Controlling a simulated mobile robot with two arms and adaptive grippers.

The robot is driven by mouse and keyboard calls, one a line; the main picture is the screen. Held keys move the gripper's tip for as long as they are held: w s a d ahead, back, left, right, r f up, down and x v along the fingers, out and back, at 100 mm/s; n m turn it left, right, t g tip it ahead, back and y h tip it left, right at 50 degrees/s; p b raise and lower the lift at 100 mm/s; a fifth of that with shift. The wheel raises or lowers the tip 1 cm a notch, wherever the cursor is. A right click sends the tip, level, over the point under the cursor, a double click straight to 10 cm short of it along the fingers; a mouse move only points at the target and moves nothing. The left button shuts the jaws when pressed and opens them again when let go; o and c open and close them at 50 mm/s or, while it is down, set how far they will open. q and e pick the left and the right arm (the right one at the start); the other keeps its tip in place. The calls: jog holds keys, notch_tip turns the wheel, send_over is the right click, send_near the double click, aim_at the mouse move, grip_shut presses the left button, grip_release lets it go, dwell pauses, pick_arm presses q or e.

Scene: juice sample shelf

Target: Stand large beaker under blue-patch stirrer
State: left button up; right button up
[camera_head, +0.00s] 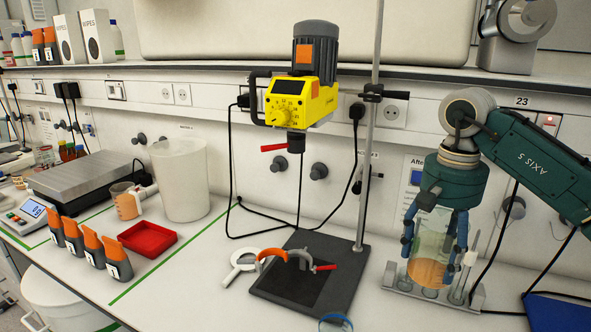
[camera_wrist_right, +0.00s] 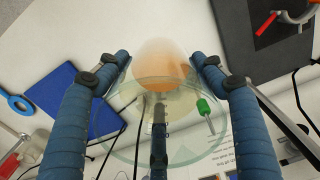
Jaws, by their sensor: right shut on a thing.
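My right gripper (camera_head: 434,250) is shut on a clear glass beaker (camera_head: 434,232) with orange showing at its bottom. The beaker looks roughly upright, at the right of the head view. In the right wrist view the gripper's blue fingers (camera_wrist_right: 162,66) flank the beaker (camera_wrist_right: 165,125). I cannot tell how far its base is above the bench. A yellow stirrer (camera_head: 298,98) with a grey motor hangs on a rod above a black base plate (camera_head: 268,290). Its visible patch is orange; I see no blue patch. My left gripper is not in view.
An orange clamp ring (camera_head: 271,257) with a red handle is over the base plate. A rack (camera_head: 390,281) stands behind the held beaker. A blue ring (camera_head: 335,322) shows at the bottom edge. A red tray (camera_head: 147,238), white bucket (camera_head: 181,180) and smaller beaker (camera_head: 127,204) stand left.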

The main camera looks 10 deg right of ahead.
jog(key=s+a+f+n, duration=0.6)
jog(key=s+a+f, duration=0.3)
jog(key=s+a, duration=0.2)
jog(key=shift+a+f, duration=0.25)
jog(key=shift+a, duration=0.85)
jog(key=s+f, duration=0.3)
jog(key=f, duration=0.2)
jog(key=shift+s, duration=0.4)
jog(key=shift+d+r, duration=0.1)
